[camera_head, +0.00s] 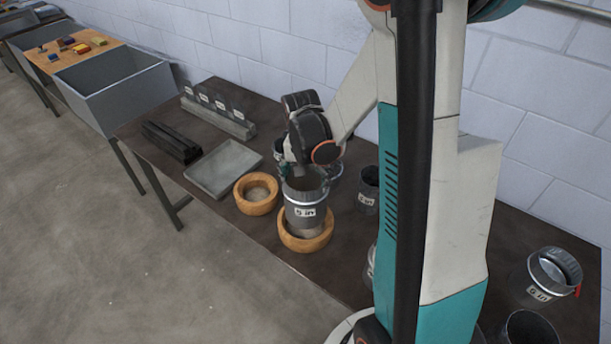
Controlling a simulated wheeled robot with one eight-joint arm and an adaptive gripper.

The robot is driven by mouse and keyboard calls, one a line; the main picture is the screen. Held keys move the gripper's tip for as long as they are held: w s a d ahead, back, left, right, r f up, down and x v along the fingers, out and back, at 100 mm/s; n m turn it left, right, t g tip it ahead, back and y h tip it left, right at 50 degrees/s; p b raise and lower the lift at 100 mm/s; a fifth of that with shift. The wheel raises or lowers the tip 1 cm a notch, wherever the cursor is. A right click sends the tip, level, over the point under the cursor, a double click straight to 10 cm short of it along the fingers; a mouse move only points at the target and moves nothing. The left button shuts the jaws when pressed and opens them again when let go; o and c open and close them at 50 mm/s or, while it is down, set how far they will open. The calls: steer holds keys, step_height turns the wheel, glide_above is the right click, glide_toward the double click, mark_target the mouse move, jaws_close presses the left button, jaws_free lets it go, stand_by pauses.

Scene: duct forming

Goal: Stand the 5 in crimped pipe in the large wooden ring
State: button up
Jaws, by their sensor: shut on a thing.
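The 5 in pipe (303,196) is a grey metal cylinder with a white "5 in" label, upright and open at the top. My gripper (292,172) is shut on the pipe at its upper rim; its fingertips are partly hidden. The pipe is over the nearer wooden ring (305,246), which looks the larger of two. A pale patch shows inside this ring below the pipe. I cannot tell whether the pipe's lower end is inside the ring or just above it.
A smaller wooden ring (257,207) lies close at the left, beside a shallow grey tray (223,170). A dark labelled pipe (367,190) stands to the right. Another 5 in piece (540,293) stands at the far right. My arm hides part of the table.

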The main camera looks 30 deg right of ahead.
step_height(320, 180, down, 8)
steer(key=b, duration=0.7)
steer(key=shift+r, duration=0.2)
steer(key=shift+f+b, duration=0.5)
steer(key=shift+f, duration=0.1)
stand_by(0.9)
steer(key=o, duration=1.4)
steer(key=shift+o, duration=0.3)
steer(key=shift+r, duration=0.15)
step_height(320, 180, up, 12)
steer(key=a, duration=0.1)
steer(key=shift+s, duration=0.45)
steer(key=s+a+f+n+t+y+b, duration=0.1)
steer(key=s+a+n+t+b, duration=0.5)
steer(key=s+a+n+b, duration=0.3)
steer(key=s+a+n, duration=0.1)
steer(key=s+a, duration=0.2)
steer(key=a, duration=0.1)
steer(key=shift+f+n, duration=0.25)
steer(key=shift+n, duration=0.05)
